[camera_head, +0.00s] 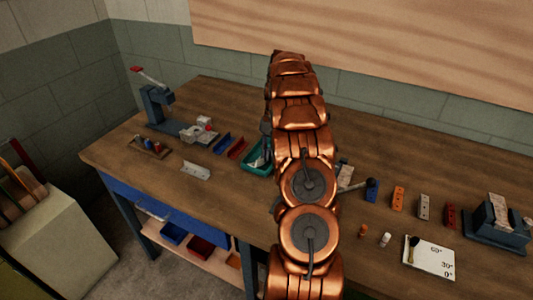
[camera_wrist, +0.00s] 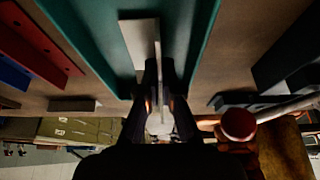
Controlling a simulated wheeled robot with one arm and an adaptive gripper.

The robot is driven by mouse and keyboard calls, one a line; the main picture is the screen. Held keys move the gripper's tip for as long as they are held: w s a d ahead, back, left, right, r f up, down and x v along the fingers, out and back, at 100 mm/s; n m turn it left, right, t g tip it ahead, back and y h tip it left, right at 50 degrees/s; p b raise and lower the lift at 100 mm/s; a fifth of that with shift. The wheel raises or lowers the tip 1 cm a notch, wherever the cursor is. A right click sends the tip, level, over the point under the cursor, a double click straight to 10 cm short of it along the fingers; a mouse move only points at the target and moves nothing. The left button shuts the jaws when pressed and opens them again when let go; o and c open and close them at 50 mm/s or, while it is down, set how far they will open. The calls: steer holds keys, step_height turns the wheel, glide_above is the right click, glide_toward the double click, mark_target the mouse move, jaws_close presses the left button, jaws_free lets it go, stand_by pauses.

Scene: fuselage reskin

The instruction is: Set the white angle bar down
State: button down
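In the wrist view, my gripper (camera_wrist: 160,80) has its two dark fingers close together on the upright flange of a pale, L-shaped white angle bar (camera_wrist: 137,40). The bar is over or in the teal tray (camera_wrist: 85,30); I cannot tell whether it touches the tray floor. In the head view, my copper arm hides the gripper and part of the teal tray (camera_head: 256,169).
A press (camera_head: 158,105) stands at the back left. Several small blocks and a white angle card (camera_head: 429,258) lie to the right.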

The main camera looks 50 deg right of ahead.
steer(key=shift+f, duration=0.15)
steer(key=c, duration=1.3)
jaws_free()
steer(key=shift+r, duration=0.25)
steer(key=shift+b+v, duration=0.6)
steer(key=shift+v, duration=1.4)
steer(key=p+v, duration=0.3)
steer(key=v, duration=0.1)
steer(key=shift+a+p, duration=0.1)
steer(key=shift+p, duration=0.2)
steer(key=p+v, duration=0.4)
steer(key=p, duration=0.2)
